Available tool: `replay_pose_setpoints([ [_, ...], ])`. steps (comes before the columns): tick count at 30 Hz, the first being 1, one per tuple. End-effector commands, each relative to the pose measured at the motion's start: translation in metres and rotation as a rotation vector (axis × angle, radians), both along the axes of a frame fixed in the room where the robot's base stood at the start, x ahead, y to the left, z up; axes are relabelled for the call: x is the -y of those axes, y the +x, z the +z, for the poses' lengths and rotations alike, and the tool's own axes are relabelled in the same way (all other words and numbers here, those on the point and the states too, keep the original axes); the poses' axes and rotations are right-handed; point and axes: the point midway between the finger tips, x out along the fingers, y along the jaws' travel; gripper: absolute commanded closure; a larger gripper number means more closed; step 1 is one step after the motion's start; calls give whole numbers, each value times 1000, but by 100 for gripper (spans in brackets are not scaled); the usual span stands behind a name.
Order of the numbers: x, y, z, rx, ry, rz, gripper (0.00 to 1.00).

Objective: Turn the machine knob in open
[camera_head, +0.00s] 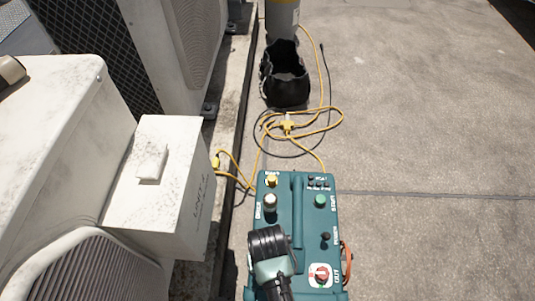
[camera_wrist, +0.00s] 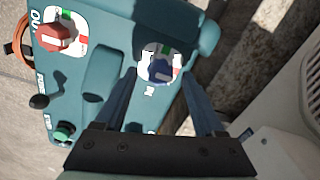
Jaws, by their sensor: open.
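The machine (camera_head: 297,235) is a teal box on the ground in the head view, and its panel (camera_wrist: 105,30) fills much of the wrist view. A blue knob (camera_wrist: 158,69) marked IN sits on a white plate with green and red marks. My gripper (camera_wrist: 160,82) is open, with one finger to each side of the blue knob in the picture. I cannot tell whether the fingers touch it. In the head view my arm hides this knob. A red knob (camera_wrist: 58,37) marked OUT sits on another white plate; it also shows in the head view (camera_head: 321,274).
A black ball lever (camera_wrist: 40,101) and a green button (camera_wrist: 64,132) are on the panel. Yellow cable (camera_head: 300,128) lies behind the machine, near a black sack (camera_head: 285,88). White condenser units (camera_head: 165,185) stand close on the left. Open concrete lies to the right.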

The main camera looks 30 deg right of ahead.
Motion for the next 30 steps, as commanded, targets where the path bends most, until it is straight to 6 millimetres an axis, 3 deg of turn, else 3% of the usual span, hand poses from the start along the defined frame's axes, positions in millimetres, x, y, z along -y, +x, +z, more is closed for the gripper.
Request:
replay_pose_setpoints([
  [3,0,1,-10,2,-1,0,29],
  [13,0,0,-11,1,0,0,29],
  [25,0,0,-11,2,-1,0,100],
  [30,0,0,-11,1,0,2,100],
])
